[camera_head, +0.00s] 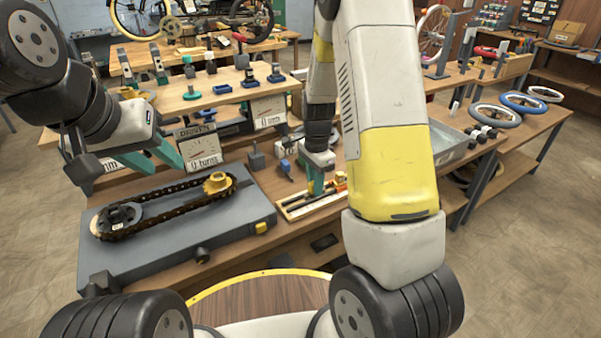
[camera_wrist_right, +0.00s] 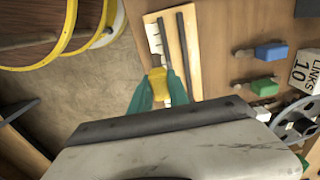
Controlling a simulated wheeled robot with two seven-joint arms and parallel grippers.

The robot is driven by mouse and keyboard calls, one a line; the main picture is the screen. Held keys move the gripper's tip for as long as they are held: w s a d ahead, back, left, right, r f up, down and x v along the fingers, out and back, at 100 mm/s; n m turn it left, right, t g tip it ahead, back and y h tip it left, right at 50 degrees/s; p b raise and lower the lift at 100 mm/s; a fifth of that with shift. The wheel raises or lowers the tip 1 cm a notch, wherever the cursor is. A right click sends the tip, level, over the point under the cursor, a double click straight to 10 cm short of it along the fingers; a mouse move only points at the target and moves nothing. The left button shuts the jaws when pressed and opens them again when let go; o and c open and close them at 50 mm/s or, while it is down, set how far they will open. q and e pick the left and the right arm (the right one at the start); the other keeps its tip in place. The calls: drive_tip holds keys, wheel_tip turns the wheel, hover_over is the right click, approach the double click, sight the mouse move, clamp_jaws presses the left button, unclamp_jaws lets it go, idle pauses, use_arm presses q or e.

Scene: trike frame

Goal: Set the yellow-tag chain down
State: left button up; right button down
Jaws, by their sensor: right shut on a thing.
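My right gripper (camera_head: 316,188) reaches down over a pale board (camera_head: 291,209) on the bench. In the right wrist view its teal fingers (camera_wrist_right: 160,92) are shut on a small yellow piece, the yellow-tag chain's tag (camera_wrist_right: 157,76). The fingers hide most of what they hold, and I cannot tell whether it touches the board. Two dark strips (camera_wrist_right: 187,50) lie along this board, which also shows in the right wrist view (camera_wrist_right: 174,50). My left gripper (camera_head: 160,157) hangs over the bench at the left, its teal fingers apparently apart and empty.
A grey stand (camera_head: 165,245) holds a dark chain loop (camera_head: 175,205) around two sprockets, left of the board. A blue block (camera_wrist_right: 271,51) and a green block (camera_wrist_right: 264,87) lie right of the board in the right wrist view.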

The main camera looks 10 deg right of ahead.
sight(310, 187)
drive_tip(key=w, duration=0.3)
drive_tip(key=shift+w+a+f, duration=0.2)
drive_tip(key=shift+w+a, duration=0.05)
drive_tip(key=shift+a, duration=0.05)
drive_tip(key=shift+f, duration=1.7)
drive_tip(key=shift+f, duration=0.15)
drive_tip(key=c, duration=1.3)
unclamp_jaws()
drive_tip(key=shift+o, duration=0.2)
